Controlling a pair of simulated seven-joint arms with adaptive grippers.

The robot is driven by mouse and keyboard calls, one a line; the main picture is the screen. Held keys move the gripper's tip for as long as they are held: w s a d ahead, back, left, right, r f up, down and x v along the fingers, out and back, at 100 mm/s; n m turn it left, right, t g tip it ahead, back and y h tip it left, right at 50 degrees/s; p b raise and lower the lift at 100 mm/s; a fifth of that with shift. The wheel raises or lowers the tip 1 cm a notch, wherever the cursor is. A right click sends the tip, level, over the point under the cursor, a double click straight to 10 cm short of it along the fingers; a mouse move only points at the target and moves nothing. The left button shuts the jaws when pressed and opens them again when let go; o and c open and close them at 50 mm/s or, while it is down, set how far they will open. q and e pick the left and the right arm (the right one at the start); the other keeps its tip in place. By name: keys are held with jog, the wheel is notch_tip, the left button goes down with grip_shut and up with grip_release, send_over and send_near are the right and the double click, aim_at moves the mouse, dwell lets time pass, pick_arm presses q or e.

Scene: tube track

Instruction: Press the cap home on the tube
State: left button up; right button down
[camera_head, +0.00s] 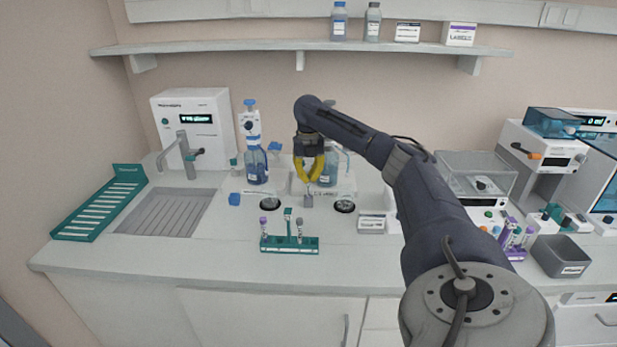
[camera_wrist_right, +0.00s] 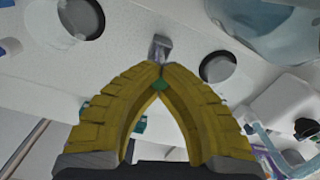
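My right gripper (camera_head: 308,182) has two yellow fingers and hangs over the back of the counter. In the right wrist view its fingertips (camera_wrist_right: 161,68) come together, with a small green patch (camera_wrist_right: 160,85) just inside them; I cannot tell whether it is held or lies beyond. A small grey block (camera_head: 308,200) is just under the tips; it also shows beyond them in the wrist view (camera_wrist_right: 160,47). Which tube bears the loose cap is unclear. My left gripper is out of view.
Bottles with blue liquid (camera_head: 257,168) stand close to the gripper. Round dark wells (camera_head: 344,206) flank the grey block. A sink (camera_head: 168,212) and teal drying rack (camera_head: 98,205) are left; a grey bin (camera_head: 561,257) is right. The front counter strip is clear.

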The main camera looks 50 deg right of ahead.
jog(key=shift+f, duration=0.3)
dwell(0.5)
jog(key=c, duration=2.2)
grip_release()
jog(key=c, duration=1.5)
grip_release()
jog(key=shift+r, duration=0.1)
notch_tip(320, 180, up, 12)
jog(key=shift+f, duration=0.1)
